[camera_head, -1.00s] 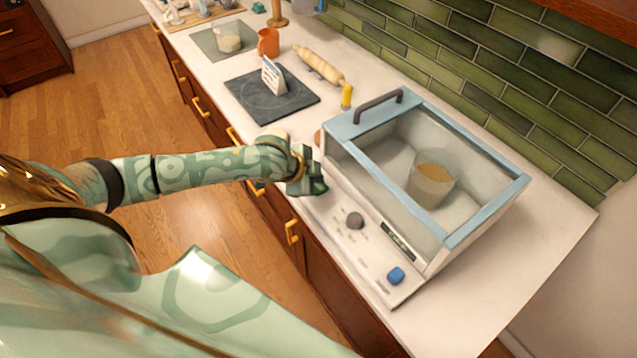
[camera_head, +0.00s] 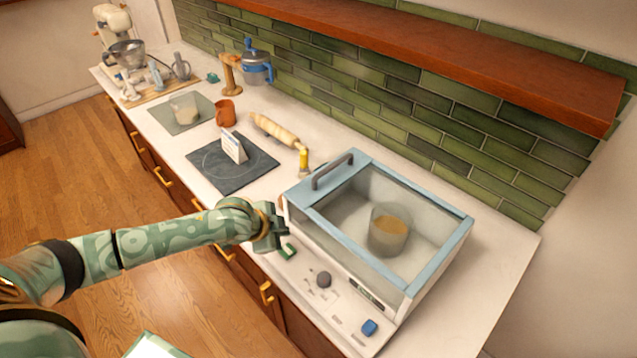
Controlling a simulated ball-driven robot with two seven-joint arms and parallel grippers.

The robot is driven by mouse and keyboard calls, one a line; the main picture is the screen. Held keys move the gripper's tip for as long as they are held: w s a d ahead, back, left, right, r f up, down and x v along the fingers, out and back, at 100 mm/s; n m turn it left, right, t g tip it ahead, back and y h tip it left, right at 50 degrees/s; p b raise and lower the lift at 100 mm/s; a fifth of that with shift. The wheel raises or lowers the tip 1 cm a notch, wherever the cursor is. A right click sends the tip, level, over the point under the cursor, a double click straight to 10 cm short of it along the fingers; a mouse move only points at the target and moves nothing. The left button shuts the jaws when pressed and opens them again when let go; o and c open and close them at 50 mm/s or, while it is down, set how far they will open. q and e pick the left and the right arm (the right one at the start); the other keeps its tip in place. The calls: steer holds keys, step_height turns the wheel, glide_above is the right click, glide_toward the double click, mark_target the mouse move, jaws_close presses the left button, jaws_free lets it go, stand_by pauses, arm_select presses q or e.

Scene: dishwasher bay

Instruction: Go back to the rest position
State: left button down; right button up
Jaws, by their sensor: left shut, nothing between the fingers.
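My left gripper (camera_head: 279,238) is shut and empty. It is at the near left corner of the box-shaped machine with a clear lid, beside a small green button (camera_head: 288,251) on the machine's front panel. My left arm comes in from the left, over the floor and the counter's front edge. My right gripper is not in view.
The machine's blue-framed lid (camera_head: 319,210) is down, and a glass with brown contents (camera_head: 388,236) stands inside. A dark slab (camera_head: 207,167) with a small white card, a rolling pin (camera_head: 273,130) and an orange mug (camera_head: 225,113) are on the counter. A wooden shelf (camera_head: 470,52) overhangs the back.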

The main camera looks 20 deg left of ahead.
arm_select(q)
steer(key=s+d+r+t, duration=0.1)
steer(key=s+d+r, duration=0.2)
steer(key=s+d, duration=0.65)
steer(key=s+a+r+n+g+y, duration=0.1)
steer(key=s+a+r+n+y, duration=0.2)
steer(key=s+a, duration=0.2)
steer(key=s+a+r+n+y, duration=0.2)
steer(key=s+a+y, duration=0.2)
steer(key=s+a, duration=0.2)
steer(key=s+d+f+g+h+b, duration=0.1)
steer(key=d+f+b, duration=0.15)
steer(key=f, duration=0.95)
steer(key=s+d+f+g+h+b, duration=0.1)
steer(key=s+f+b, duration=0.15)
steer(key=f, duration=0.95)
steer(key=s+d+f+g+h+b, duration=0.15)
steer(key=f+b, duration=0.25)
steer(key=f, duration=0.8)
steer(key=s+f+n+g+h+b, duration=0.1)
steer(key=s+f+b, duration=0.5)
steer(key=s+f, duration=1.1)
step_height(320, 180, down, 4)
steer(key=shift+d+n+g, duration=0.25)
steer(key=shift+n+g, duration=0.6)
steer(key=shift+n, duration=0.25)
steer(key=shift+h, duration=0.25)
